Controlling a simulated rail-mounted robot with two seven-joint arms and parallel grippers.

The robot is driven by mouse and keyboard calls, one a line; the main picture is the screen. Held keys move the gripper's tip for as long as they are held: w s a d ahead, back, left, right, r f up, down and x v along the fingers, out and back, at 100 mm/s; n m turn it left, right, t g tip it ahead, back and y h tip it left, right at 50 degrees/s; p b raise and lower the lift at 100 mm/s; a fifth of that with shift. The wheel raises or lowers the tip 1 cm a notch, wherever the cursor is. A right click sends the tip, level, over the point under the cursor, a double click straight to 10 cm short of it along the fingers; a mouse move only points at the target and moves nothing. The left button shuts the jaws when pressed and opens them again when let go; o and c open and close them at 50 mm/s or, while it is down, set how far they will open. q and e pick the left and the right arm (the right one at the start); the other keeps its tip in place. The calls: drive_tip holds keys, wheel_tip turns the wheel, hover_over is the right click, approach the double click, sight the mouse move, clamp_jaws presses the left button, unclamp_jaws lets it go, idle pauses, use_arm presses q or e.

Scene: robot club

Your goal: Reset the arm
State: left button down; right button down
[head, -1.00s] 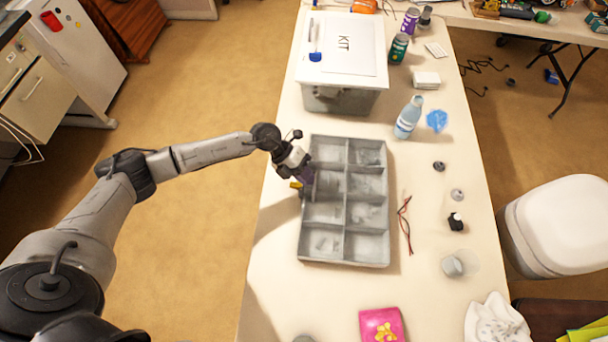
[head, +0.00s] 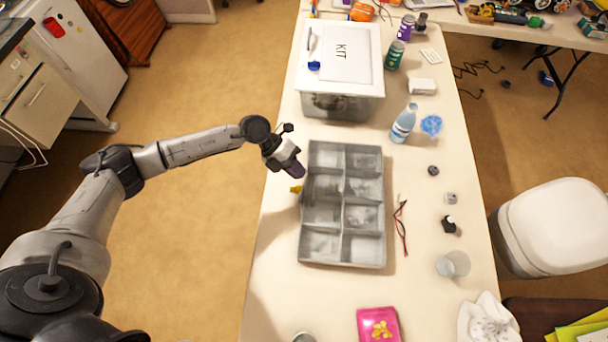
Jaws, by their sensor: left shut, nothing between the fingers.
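My left gripper (head: 296,171) is above the left edge of the grey divided tray, near its upper left compartments. It is shut, and nothing shows held in it. The grey tray (head: 343,204) lies on the long pale table and has two columns of compartments. A small yellow thing (head: 296,189) shows at the tray's left edge, just below the gripper; I cannot tell what it is. My right gripper is not in view.
A lidded KIT box (head: 342,98) stands behind the tray. A bottle (head: 404,123), crumpled blue thing (head: 431,125), red-black wires (head: 401,226), clear cup (head: 453,264) and pink packet (head: 379,324) lie around. A white bin (head: 552,222) stands right of the table. The floor at left is clear.

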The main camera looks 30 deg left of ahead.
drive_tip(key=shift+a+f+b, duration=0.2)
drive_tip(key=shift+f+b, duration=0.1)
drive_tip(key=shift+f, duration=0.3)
use_arm(q)
drive_tip(key=v, duration=0.7)
drive_tip(key=shift+a, duration=0.45)
drive_tip(key=shift+s+f, duration=0.15)
